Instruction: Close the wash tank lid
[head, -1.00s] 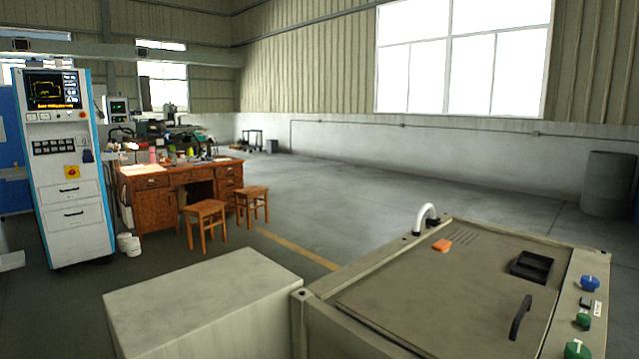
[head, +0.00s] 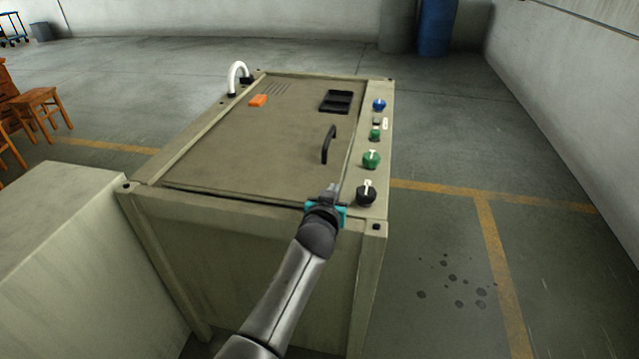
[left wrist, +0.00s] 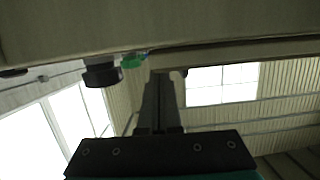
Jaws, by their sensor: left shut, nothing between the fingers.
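The wash tank (head: 250,245) is a beige box. Its flat lid (head: 235,150) lies level or nearly level on top, with a black bar handle (head: 328,145) near its right edge. A dark line runs under the lid's front edge; I cannot tell whether the lid is fully seated. My left gripper (head: 335,188) is shut and empty at the lid's front right corner, left of the black knob (head: 366,193). In the left wrist view the shut fingers (left wrist: 160,90) point toward the lid's edge (left wrist: 235,52); contact is unclear. My right gripper is not in view.
A control strip with blue and green knobs (head: 371,159) runs along the tank's right side. A white curved pipe (head: 238,75) rises at the back left. A pale box (head: 60,215) stands left. Floor right is open.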

